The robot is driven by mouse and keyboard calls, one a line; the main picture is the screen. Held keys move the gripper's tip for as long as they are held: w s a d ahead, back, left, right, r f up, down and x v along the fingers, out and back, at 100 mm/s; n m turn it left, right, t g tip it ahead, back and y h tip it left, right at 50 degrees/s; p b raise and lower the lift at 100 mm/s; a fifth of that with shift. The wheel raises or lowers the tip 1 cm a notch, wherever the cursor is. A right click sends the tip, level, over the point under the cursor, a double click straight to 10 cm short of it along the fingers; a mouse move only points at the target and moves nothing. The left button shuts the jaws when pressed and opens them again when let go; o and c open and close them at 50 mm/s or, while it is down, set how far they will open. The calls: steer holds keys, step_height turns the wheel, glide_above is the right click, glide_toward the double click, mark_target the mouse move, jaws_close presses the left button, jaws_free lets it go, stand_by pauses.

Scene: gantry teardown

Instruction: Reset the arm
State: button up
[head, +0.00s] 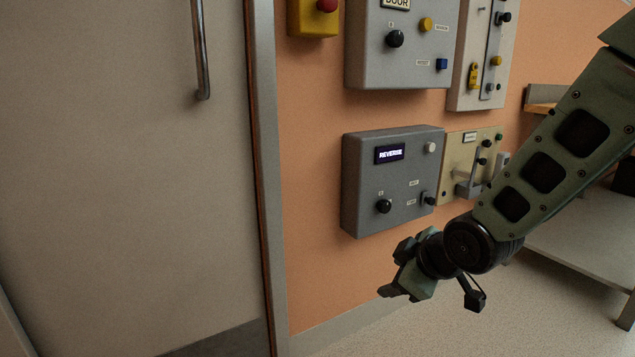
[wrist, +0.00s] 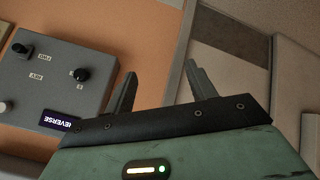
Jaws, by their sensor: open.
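My gripper (head: 390,291) hangs in front of the orange wall, below the grey control box, touching nothing that I can see. In the wrist view my gripper (wrist: 158,88) shows two dark fingers spread apart with nothing between them. The grey control box (head: 360,206) has a lit display reading REVERSE (head: 390,154), a black knob (head: 384,206), a white button (head: 430,148) and a dark switch (head: 428,199). The same box (wrist: 50,85) shows upside down at the left of the wrist view.
A DOOR panel (head: 370,68) is above, beside a red button on a yellow box (head: 308,20). Panels with levers (head: 476,165) and switches (head: 478,50) are further right. A closed-looking door (head: 110,150) with a metal handle (head: 201,60) fills the left. A bench (head: 590,240) stands at right.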

steer(key=s+r+m+g+h, duration=0.3)
steer(key=s+g, duration=0.4)
steer(key=s, duration=2)
step_height(320, 180, up, 37)
steer(key=m+p, duration=0.1)
steer(key=p, duration=3.7)
steer(key=shift+a+g, duration=0.2)
steer(key=shift+g, duration=0.1)
